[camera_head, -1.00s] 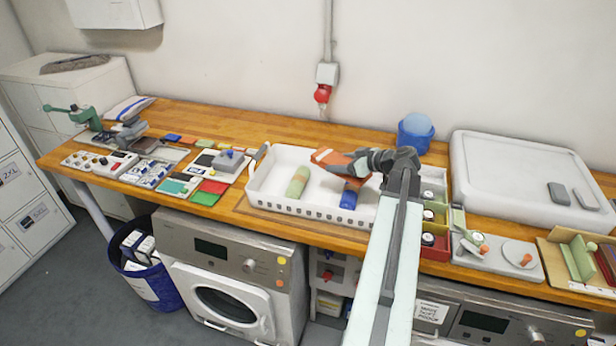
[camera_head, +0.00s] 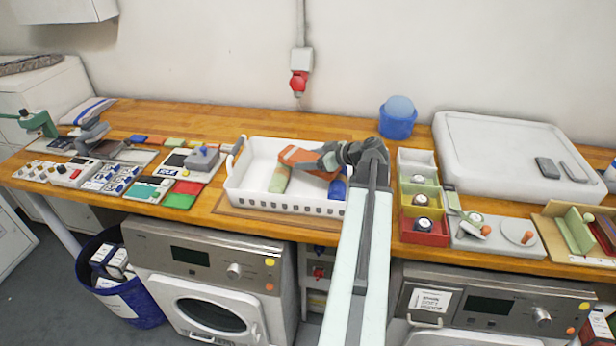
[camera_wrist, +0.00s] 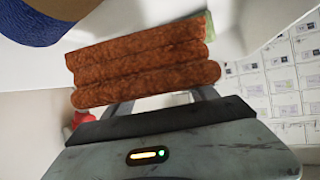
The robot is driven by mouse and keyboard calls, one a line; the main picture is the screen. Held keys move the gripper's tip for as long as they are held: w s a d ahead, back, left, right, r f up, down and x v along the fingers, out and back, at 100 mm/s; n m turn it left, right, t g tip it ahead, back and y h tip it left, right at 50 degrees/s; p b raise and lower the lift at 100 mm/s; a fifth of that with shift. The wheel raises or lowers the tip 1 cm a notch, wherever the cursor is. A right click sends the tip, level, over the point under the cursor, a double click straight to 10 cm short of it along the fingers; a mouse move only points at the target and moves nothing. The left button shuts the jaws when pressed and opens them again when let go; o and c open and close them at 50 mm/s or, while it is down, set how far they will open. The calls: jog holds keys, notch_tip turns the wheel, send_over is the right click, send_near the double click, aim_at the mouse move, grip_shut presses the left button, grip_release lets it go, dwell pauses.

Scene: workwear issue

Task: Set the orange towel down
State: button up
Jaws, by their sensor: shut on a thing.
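The orange towel (camera_head: 297,156) is folded in layers and is held in my gripper (camera_head: 318,160), inside the outline of the white basket (camera_head: 290,207). In the wrist view the orange towel (camera_wrist: 145,68) spans the space in front of my gripper, and its stacked folds show. A green rolled item (camera_head: 279,179) lies in the basket at the left, its upper end hidden by the towel. A blue roll (camera_head: 337,188) stands or lies to the right. I cannot tell whether the towel touches the green item or the basket floor.
Right of my arm is a row of coloured bins (camera_head: 424,223) holding small round items. Left of the basket are boards and boxes with switches (camera_head: 113,177). Bare wooden worktop (camera_head: 230,122) shows behind the basket.

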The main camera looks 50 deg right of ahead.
notch_tip(320, 180, down, 4)
jog(key=b, duration=0.3)
jog(key=shift+b, duration=0.4)
jog(key=shift+r, duration=0.25)
jog(key=o, duration=1.4)
jog(key=shift+c, duration=0.2)
jog(key=shift+p, duration=0.3)
jog(key=shift+s+r, duration=0.25)
jog(key=shift+s, duration=0.05)
jog(key=p+v, duration=0.5)
jog(key=v, duration=0.5)
jog(key=shift+s+d+r, duration=0.1)
jog(key=shift+s+r, duration=0.1)
jog(key=shift+s+d, duration=0.1)
jog(key=shift+s, duration=0.35)
